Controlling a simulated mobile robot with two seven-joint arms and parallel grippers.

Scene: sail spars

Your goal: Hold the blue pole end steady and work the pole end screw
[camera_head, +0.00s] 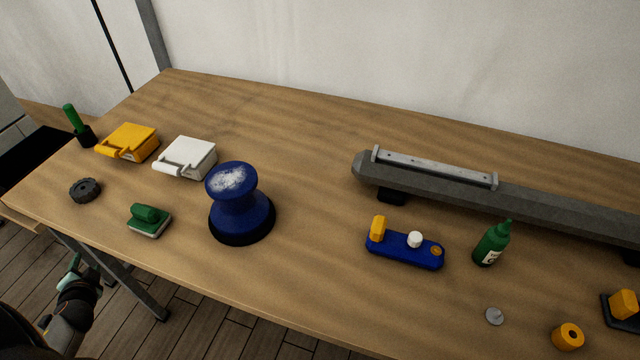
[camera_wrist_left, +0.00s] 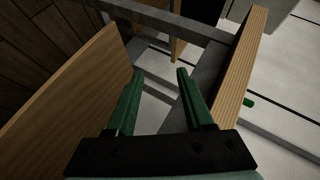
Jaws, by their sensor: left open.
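The blue pole end (camera_head: 400,251) lies on the table right of centre in the head view. It carries an upright orange lever at its left, a white round knob (camera_head: 414,239) in the middle and an orange disc at its right; I cannot tell which part is the screw. My left gripper (camera_head: 73,266) is low at the left, off the table's front edge and far from the blue pole end. In the left wrist view the left gripper (camera_wrist_left: 158,74) has its green fingers apart with nothing between them. My right gripper is not in view.
A blue winch drum (camera_head: 241,204) stands mid-table. A long grey spar (camera_head: 535,212) lies behind the blue pole end. A green bottle (camera_head: 491,244), a small grey disc (camera_head: 494,316) and an orange ring (camera_head: 567,336) are to the right. The table's front centre is clear.

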